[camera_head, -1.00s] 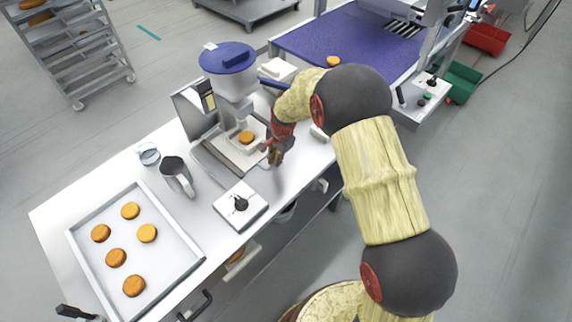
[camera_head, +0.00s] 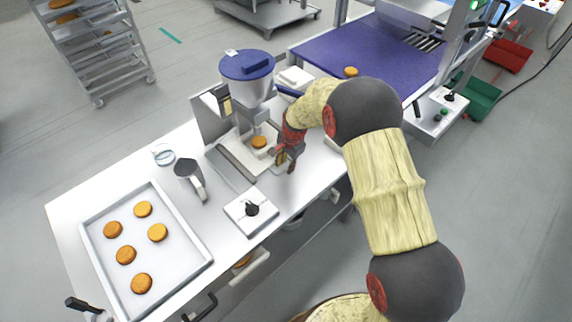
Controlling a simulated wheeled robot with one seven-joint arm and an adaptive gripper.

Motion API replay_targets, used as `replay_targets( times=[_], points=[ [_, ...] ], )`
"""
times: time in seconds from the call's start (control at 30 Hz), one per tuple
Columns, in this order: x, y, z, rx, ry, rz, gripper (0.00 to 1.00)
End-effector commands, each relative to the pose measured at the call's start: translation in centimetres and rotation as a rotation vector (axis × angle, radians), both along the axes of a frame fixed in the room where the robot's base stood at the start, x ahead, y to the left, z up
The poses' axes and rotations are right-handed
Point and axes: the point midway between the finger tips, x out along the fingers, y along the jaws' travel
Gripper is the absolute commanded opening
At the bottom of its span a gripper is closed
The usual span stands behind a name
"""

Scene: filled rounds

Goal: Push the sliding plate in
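The filling machine stands on the white table, with a blue-lidded hopper (camera_head: 247,66) over its nozzle. Its pale sliding plate (camera_head: 241,158) lies low at the machine's base, with one brown round (camera_head: 259,142) below the nozzle. My gripper (camera_head: 284,161) is at the right front edge of the plate, pointing down. It looks very close to the plate; I cannot tell whether it touches. The fingers are small and partly dark, so their opening is unclear.
A tray (camera_head: 195,235) with several brown rounds lies at the left. A purple conveyor (camera_head: 385,62) is behind.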

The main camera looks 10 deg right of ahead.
Motion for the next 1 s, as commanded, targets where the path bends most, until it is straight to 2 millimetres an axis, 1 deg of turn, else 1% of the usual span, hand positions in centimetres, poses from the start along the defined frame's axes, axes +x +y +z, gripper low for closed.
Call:
replay_targets(
  times=[0.2,0.33,0.47,0.6,0.8,0.9,1.0],
  points=[
    [-0.1,-0.1,0.0,-0.001,0.001,0.0,0.29],
    [-0.1,-0.1,0.9,0.0,0.0,0.0,0.29],
    [-0.4,-0.4,3.0,0.001,-0.001,-0.001,0.29],
    [-0.8,-0.6,5.9,0.0,-0.004,0.0,0.29],
    [-1.4,-1.0,9.5,0.0,-0.001,0.001,0.29],
    [-1.6,-1.1,10.7,0.0,0.0,0.001,0.29],
    [-1.7,-1.2,11.3,-0.001,0.001,0.001,0.29]
  ],
)
